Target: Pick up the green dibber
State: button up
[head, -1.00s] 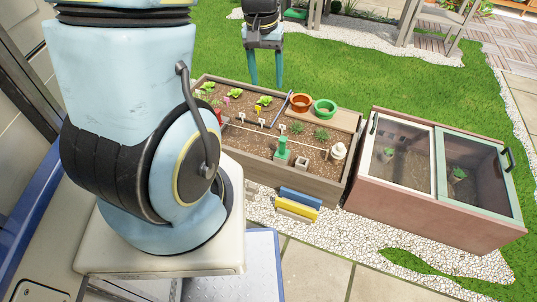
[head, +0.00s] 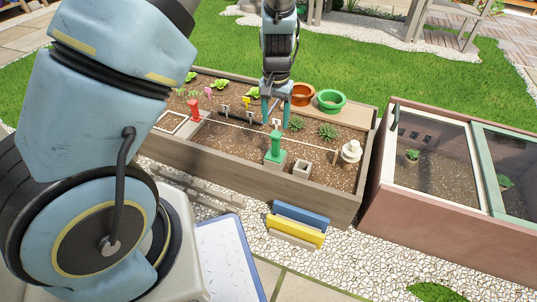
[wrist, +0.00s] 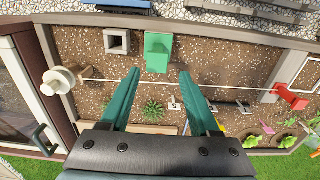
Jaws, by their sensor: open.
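In the wrist view the dibber (wrist: 157,50) is seen from above, at the upper middle, just past my fingertips. My gripper (head: 275,112) has its two teal fingers spread and pointing down, above and slightly behind the dibber in the head view. In the wrist view my gripper (wrist: 159,75) is open with only soil and a white string between its fingers. It does not visibly touch the dibber.
A red tool (head: 194,110) stands left and a white one (head: 350,152) right, with a string between them. A small square pot (head: 301,169) is beside the dibber. Orange (head: 302,94) and green (head: 331,101) pots sit behind. A cold frame (head: 400,198) stands right.

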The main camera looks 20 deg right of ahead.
aim_at(275, 133)
notch_tip(275, 133, down, 5)
jog(key=shift+f+b, duration=0.2)
jog(key=shift+b, duration=0.8)
jog(key=f+b, duration=0.1)
jog(key=f, duration=0.1)
jog(key=f+b, duration=0.2)
jog(key=f, duration=0.1)
jog(key=shift+s+d+f, duration=0.1)
jog(key=shift+s, duration=0.1)
jog(key=shift+c, duration=0.4)
grip_shut()
